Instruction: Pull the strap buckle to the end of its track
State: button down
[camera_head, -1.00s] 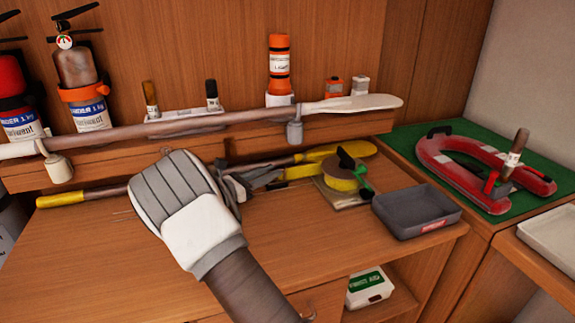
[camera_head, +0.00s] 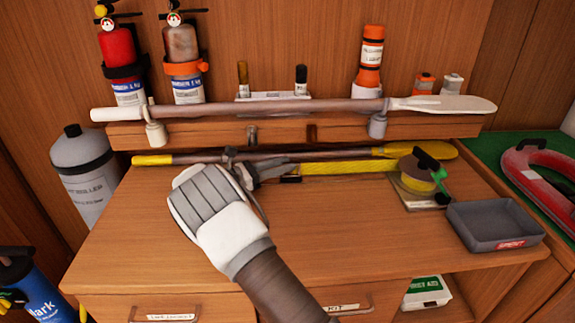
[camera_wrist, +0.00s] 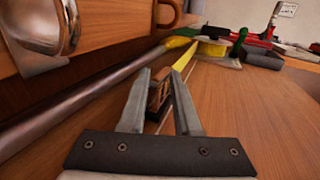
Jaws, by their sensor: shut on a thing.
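A yellow strap (camera_head: 345,168) runs across the back of the bench from a yellow reel (camera_head: 418,172) on the right to my gripper (camera_head: 268,172). In the wrist view, my gripper (camera_wrist: 157,73) has its two grey fingers shut on a small brown buckle (camera_wrist: 158,94). The strap (camera_wrist: 184,57) stretches from this buckle toward the reel (camera_wrist: 211,46). In the head view, the gripper and wrist partly hide the buckle. I cannot clearly make out the track or its end.
A long oar (camera_head: 300,107) rests on the shelf above. A yellow-ended pole (camera_head: 330,154) lies close behind the gripper. A grey tray (camera_head: 495,224) stands at the right front, and a grey cylinder (camera_head: 88,180) left of the bench. The bench front (camera_head: 130,245) is clear.

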jog(key=shift+s+f, duration=0.2)
jog(key=shift+f, duration=0.05)
jog(key=c, duration=0.9)
grip_release()
jog(key=shift+o, duration=1)
jog(key=shift+r, duration=0.2)
jog(key=shift+a, duration=0.15)
jog(key=p+v, duration=0.1)
jog(key=v, duration=1.6)
jog(key=shift+s+a, duration=0.1)
